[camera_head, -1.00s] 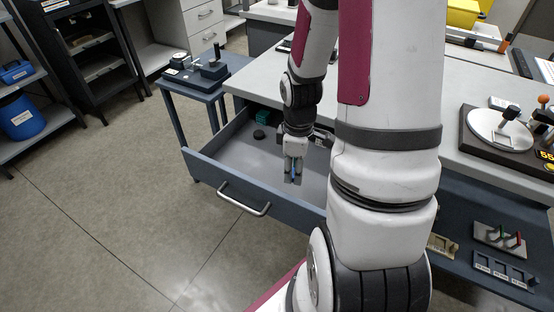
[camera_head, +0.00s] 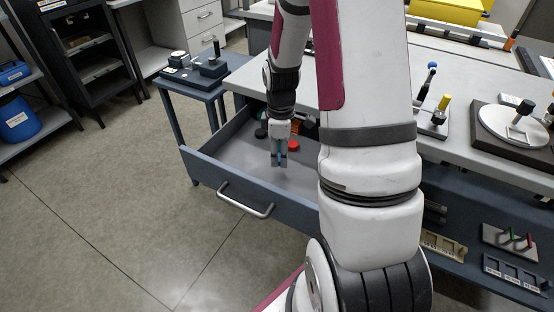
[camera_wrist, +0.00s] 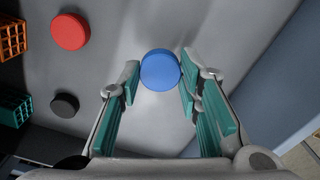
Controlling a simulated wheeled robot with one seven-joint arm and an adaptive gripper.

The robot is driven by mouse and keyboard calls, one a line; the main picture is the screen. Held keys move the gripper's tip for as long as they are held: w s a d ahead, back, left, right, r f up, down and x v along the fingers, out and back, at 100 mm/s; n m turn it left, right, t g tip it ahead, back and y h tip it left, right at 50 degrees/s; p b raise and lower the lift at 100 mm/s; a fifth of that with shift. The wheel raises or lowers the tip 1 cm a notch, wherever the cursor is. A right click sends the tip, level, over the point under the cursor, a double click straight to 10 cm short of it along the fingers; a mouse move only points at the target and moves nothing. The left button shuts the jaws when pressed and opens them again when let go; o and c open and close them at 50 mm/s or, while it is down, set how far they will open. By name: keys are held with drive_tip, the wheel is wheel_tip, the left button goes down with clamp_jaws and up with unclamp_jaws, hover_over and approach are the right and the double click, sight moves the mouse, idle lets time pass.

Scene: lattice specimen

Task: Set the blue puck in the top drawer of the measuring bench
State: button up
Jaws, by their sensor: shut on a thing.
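The blue puck (camera_wrist: 160,70) is between the fingertips of my gripper (camera_wrist: 158,82) in the wrist view, touched on both sides. In the head view my gripper (camera_head: 279,161) points down inside the open drawer (camera_head: 236,172) of the measuring bench (camera_head: 385,98). Only a small bit of blue shows at its tips there. The puck is over the drawer's grey floor; I cannot tell whether it touches it.
A red puck (camera_wrist: 70,31) and a black puck (camera_wrist: 65,105) lie in the drawer to the left of the blue puck in the wrist view. An orange crate (camera_wrist: 12,38) and a teal crate (camera_wrist: 14,107) stand at the left edge. The drawer floor toward its front is clear.

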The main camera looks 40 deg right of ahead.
drive_tip(key=shift+w+f, duration=0.1)
drive_tip(key=shift+w, duration=0.55)
drive_tip(key=shift+f, duration=1.7)
drive_tip(key=shift+f+b, duration=0.15)
drive_tip(key=shift+b, duration=0.15)
drive_tip(key=o, duration=0.9)
